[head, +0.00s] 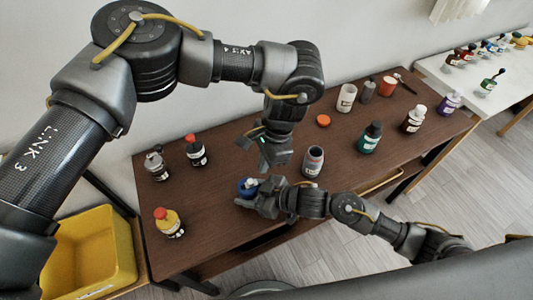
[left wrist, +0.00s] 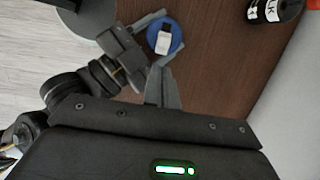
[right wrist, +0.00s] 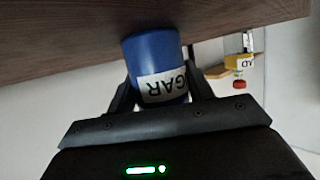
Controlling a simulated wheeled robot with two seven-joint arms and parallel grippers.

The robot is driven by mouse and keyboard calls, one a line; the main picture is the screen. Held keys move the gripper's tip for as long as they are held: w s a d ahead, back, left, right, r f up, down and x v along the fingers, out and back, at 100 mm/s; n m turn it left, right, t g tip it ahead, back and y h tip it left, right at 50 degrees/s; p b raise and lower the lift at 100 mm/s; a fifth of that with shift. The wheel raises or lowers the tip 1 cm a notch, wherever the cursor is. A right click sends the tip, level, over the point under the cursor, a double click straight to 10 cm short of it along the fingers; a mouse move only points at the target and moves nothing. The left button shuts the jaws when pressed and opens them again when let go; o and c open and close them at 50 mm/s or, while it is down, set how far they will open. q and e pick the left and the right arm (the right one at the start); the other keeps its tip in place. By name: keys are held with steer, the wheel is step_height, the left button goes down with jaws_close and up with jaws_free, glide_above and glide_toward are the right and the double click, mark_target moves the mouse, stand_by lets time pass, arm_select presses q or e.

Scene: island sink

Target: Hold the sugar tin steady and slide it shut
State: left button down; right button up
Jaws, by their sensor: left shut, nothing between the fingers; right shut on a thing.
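The sugar tin is blue and round, near the table's front edge in the head view (head: 243,190). My right gripper (right wrist: 160,92) is shut on its sides; the tin (right wrist: 153,55) shows part of its "SUGAR" label upside down in the right wrist view. In the left wrist view, a white block with a dark end (left wrist: 163,41) sits on the tin's blue top (left wrist: 177,44). My left gripper (head: 273,167) is shut and empty, above and apart from the tin. In the left wrist view its fingers (left wrist: 162,88) point towards the tin. Whether the top is fully shut cannot be told.
A grey jar (head: 313,162) stands to the right of the grippers. Black bottles (head: 195,150) and a yellow bottle (head: 168,223) stand to the left. A yellow bin (head: 92,255) is beside the table.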

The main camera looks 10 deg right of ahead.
mark_target(253, 180)
arm_select(q)
steer(key=x, duration=0.4)
steer(key=shift+a+f, duration=0.1)
steer(key=shift+f, duration=0.2)
steer(key=shift+s+a, duration=0.2)
steer(key=shift+a, duration=0.7)
steer(key=shift+d+r, duration=0.1)
steer(key=shift+d+r, duration=0.1)
steer(key=shift+r, duration=0.2)
steer(key=v, duration=0.9)
steer(key=shift+w+d+r, duration=0.1)
steer(key=shift+d, duration=0.05)
